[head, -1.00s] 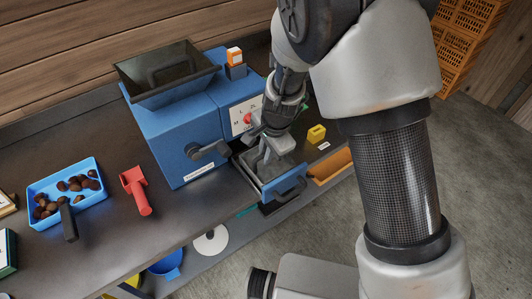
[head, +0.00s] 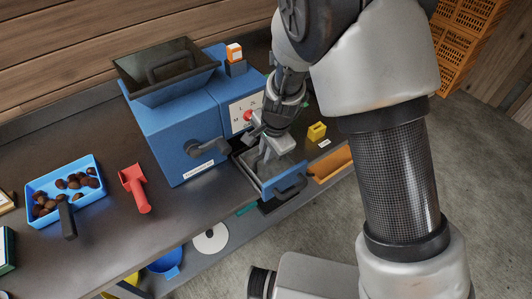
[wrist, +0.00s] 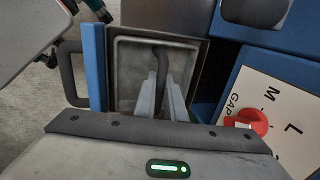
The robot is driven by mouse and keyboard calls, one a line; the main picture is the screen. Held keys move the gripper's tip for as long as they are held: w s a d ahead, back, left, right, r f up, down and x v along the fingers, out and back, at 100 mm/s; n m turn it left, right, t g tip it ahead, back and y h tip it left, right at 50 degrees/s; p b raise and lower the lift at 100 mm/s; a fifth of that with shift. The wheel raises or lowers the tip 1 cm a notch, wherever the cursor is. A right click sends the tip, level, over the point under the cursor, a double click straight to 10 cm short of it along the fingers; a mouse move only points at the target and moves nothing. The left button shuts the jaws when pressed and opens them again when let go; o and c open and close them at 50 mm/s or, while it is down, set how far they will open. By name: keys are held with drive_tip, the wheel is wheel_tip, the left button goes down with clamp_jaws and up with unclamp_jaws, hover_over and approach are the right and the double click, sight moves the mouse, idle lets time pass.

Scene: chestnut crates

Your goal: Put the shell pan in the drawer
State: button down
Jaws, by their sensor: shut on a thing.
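The blue machine's drawer (head: 287,184) is pulled out, with its blue front and dark handle to the front right; it also shows in the wrist view (wrist: 95,65). The grey shell pan (wrist: 130,75) lies inside the drawer's walls, its dark handle running between my fingers. In the head view the pan (head: 281,167) is partly hidden by my gripper (head: 264,156). My gripper, also in the wrist view (wrist: 168,98), is shut on the pan's handle. I cannot tell whether the pan rests on the drawer's floor.
The blue machine (head: 180,140) has a hopper, a crank and a dial panel. A red scoop (head: 136,188) and a blue tray (head: 90,205) of chestnuts stand to the left. A yellow block (head: 317,131) and an orange bin (head: 333,165) lie right of the drawer.

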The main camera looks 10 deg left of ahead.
drive_tip(key=c, duration=1.7)
unclamp_jaws()
drive_tip(key=shift+c, duration=0.2)
drive_tip(key=p+v, duration=0.3)
drive_tip(key=v, duration=1.3)
drive_tip(key=s+d+r+n+t+p, duration=0.1)
drive_tip(key=s+d+r+n+p, duration=0.2)
drive_tip(key=d+r, duration=0.95)
drive_tip(key=s+d+r+n+t+h+p, duration=0.2)
drive_tip(key=s+d+r+n, duration=0.3)
drive_tip(key=s+d+r, duration=0.4)
drive_tip(key=s+d+p, duration=0.1)
drive_tip(key=s+d, duration=0.1)
drive_tip(key=d, duration=0.1)
drive_tip(key=shift+s+d+r+t, duration=0.15)
drive_tip(key=shift+s+r+t, duration=0.2)
drive_tip(key=shift+r+t, duration=0.05)
